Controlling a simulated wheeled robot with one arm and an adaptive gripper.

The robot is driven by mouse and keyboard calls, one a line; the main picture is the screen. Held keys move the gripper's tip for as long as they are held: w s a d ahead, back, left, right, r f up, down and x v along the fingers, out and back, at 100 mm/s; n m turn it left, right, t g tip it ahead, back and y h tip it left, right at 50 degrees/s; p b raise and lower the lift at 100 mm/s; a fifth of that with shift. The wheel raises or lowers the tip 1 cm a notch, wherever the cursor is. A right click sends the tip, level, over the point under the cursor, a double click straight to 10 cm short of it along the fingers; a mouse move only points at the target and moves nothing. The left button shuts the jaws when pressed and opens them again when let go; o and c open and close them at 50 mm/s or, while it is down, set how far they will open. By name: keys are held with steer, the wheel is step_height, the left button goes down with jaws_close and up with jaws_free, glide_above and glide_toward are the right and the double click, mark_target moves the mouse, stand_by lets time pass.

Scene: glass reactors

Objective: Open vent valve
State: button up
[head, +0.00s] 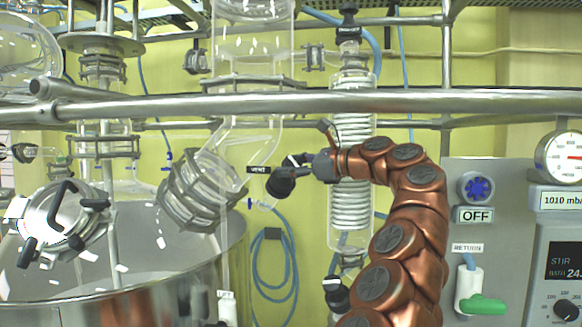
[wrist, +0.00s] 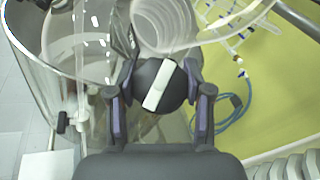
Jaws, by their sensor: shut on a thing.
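The vent valve has a round black knob (wrist: 171,96) with a white bar across it. The bar runs tilted, from lower left to upper right in the wrist view. My gripper (wrist: 158,84) has one finger on each side of the knob and is shut on it. In the head view my gripper (head: 291,165) reaches in from the right to the valve beside the black VENT label (head: 261,169). The knob (head: 280,183) is partly hidden there by my gripper.
A flanged glass neck (head: 203,190) stands just left of the valve. A steel rail (head: 400,102) crosses above my arm. A coiled glass condenser (head: 349,215) stands behind my arm. A control panel with an OFF label (head: 475,215) is at the right, and a large vessel (head: 150,292) at lower left.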

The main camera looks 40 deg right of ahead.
stand_by(0.4)
steer(key=o, duration=1.2)
steer(key=shift+m+t+h, duration=0.7)
steer(key=shift+m+h, duration=0.9)
steer(key=shift+m, duration=0.5)
